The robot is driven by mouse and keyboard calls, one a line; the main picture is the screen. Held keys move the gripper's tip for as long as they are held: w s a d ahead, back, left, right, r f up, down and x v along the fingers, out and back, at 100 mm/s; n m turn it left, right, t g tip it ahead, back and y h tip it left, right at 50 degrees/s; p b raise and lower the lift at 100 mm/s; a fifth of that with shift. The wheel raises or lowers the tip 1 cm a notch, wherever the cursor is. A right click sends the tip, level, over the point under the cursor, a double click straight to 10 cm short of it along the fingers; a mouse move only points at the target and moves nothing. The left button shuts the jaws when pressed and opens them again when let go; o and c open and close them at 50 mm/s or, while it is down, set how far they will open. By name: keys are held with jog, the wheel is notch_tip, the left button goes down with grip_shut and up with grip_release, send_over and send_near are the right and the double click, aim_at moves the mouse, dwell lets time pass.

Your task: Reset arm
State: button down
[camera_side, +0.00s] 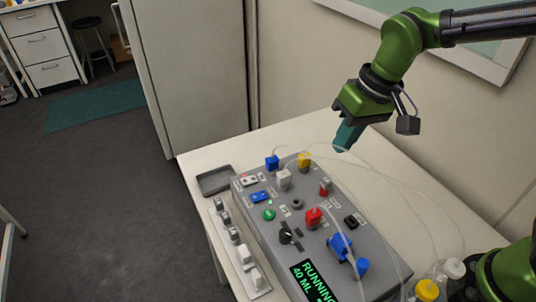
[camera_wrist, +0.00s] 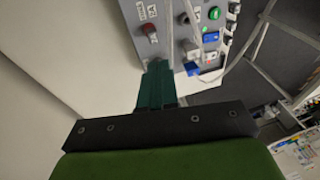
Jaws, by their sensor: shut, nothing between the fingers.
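My gripper (camera_side: 344,140) has teal fingers and hangs from my green arm above the back right of the grey control panel (camera_side: 258,229). The fingers are shut with nothing between them and are clear of the panel in the side view. In the wrist view my gripper (camera_wrist: 156,72) points toward the panel (camera_wrist: 128,12), which shows at the top with a red switch (camera_wrist: 150,30) and a green button (camera_wrist: 214,13). The panel's dark screen (camera_side: 315,283) shows green text, "RUNNING" and "40 ML". Part of the screen is cut off.
The panel stands on a white table (camera_side: 205,160) and carries blue, white, yellow and red parts with thin clear tubes. An empty grey tray (camera_side: 215,170) lies at its left. Bottles with yellow (camera_side: 427,290) and white caps stand at the lower right. Air around my gripper is clear.

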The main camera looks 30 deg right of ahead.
jog(key=s+d+r+m+t, duration=0.2)
jog(key=s+d, duration=0.3)
jog(key=d, duration=0.1)
jog(key=s+d+r+m+t, duration=0.1)
jog(key=s+d+r+t, duration=0.1)
jog(key=d, duration=0.4)
jog(key=s+t, duration=0.1)
jog(key=s, duration=0.1)
jog(key=shift+s+d+m, duration=0.35)
jog(key=shift+m, duration=0.05)
